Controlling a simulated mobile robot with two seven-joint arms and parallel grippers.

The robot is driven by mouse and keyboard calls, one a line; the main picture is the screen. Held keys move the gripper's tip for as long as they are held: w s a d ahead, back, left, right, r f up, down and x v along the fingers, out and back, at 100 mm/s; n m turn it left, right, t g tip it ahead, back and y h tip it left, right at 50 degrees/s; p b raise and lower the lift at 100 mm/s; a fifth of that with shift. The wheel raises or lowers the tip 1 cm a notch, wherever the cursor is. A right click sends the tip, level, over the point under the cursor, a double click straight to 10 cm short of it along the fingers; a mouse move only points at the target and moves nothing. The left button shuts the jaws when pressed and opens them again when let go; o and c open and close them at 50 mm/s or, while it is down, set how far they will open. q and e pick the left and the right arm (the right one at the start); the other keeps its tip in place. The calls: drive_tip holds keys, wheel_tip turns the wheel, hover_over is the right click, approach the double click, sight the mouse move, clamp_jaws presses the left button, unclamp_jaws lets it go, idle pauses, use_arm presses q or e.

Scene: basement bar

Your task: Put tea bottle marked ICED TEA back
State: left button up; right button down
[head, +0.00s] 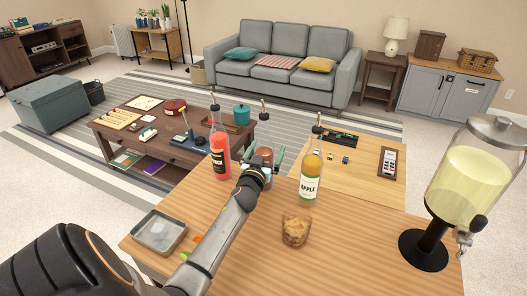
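A clear bottle with reddish-brown liquid (265,153) and a dark pourer stands at the far edge of the wooden counter (215,215). My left arm hides its lower part and any label, so I cannot read whether it says ICED TEA. My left gripper (264,160) is at this bottle, with teal fingers showing on both sides of it. Whether the fingers press on the glass is not clear. My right gripper is not in view.
A red bottle (220,155) stands left of the brown one, and a yellow APPLE bottle (311,182) stands to its right. A brown lumpy item (295,229), a metal tray (159,232) and a drink dispenser (468,185) are also on the counter.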

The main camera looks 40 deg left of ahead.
use_arm(q)
drive_tip(key=shift+s+d, duration=0.15)
drive_tip(key=shift+s, duration=0.15)
drive_tip(key=v, duration=1.1)
drive_tip(key=shift+s, duration=0.2)
